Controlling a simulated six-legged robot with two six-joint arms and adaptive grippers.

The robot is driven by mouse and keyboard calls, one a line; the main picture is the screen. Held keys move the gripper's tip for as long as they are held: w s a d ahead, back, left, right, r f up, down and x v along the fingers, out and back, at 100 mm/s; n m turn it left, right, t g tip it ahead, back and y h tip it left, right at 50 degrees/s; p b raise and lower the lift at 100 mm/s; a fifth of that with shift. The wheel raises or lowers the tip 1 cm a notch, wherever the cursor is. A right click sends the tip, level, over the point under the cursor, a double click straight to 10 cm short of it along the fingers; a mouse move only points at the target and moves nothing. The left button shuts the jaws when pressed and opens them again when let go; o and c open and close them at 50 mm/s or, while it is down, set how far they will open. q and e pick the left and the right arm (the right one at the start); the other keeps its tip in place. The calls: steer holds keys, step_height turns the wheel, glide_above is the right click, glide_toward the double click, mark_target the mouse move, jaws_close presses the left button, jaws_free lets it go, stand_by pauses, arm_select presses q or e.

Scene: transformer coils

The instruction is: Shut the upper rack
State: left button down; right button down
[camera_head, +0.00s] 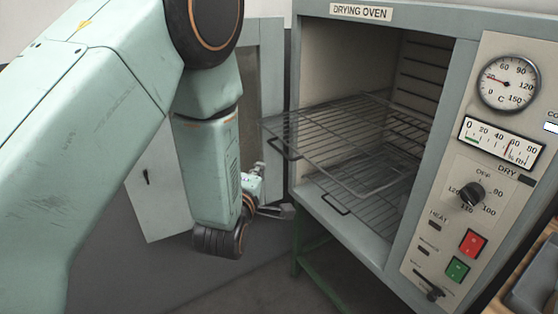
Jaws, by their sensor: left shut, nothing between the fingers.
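The drying oven (461,60) stands open at the right, its front opening facing me. The upper rack (325,132), a wire shelf, sticks out of the opening toward the left, with a wire handle loop at its front edge. A lower rack (365,211) sits below it, mostly inside, with its own handle loop near the sill. My left gripper (286,211) is shut and empty. In the picture it is below and left of the upper rack's front edge, apart from it. My left arm hides part of the background. My right gripper is out of view.
The oven's control panel (502,137) has gauges, a knob, and red and green buttons. A grey panel with a dark handle (146,177) is behind my left arm. The oven rests on a green stand (322,276). Floor shows below my gripper.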

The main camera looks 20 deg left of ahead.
arm_select(q)
glide_toward(282, 153)
steer(key=w+a, duration=0.3)
steer(key=w+d, duration=0.1)
steer(key=w+d+f, duration=0.1)
steer(key=shift+w+d, duration=0.15)
steer(key=shift+w, duration=0.2)
